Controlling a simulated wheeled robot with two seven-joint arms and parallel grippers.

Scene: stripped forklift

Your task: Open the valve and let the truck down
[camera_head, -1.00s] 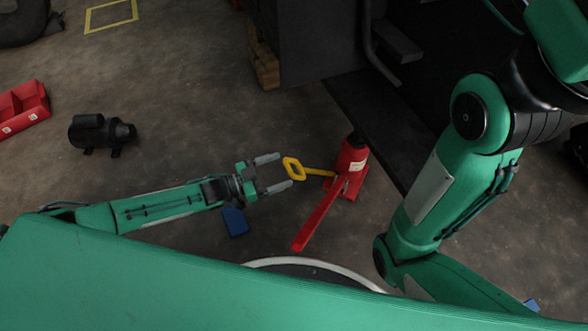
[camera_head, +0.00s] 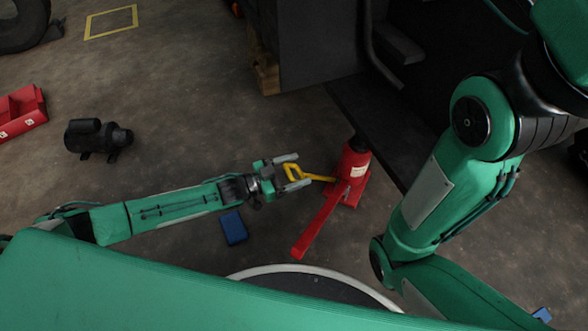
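A red bottle jack (camera_head: 350,168) stands on the floor under the edge of the dark truck (camera_head: 372,110). Its long red lever (camera_head: 316,226) slopes down toward me. A yellow handle (camera_head: 297,174) with a ring-shaped grip sticks out to the left from the jack's lower part, where the valve would be; the valve itself is too small to make out. My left gripper (camera_head: 294,172) is open, with one finger on the far side of the yellow grip and one on the near side. I cannot tell whether either finger touches it. My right gripper is out of view.
A black motor (camera_head: 97,138) and a red bin (camera_head: 20,112) lie at the left. A blue block (camera_head: 234,228) is on the floor just below my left wrist. Wooden blocks (camera_head: 266,74) stand under the truck.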

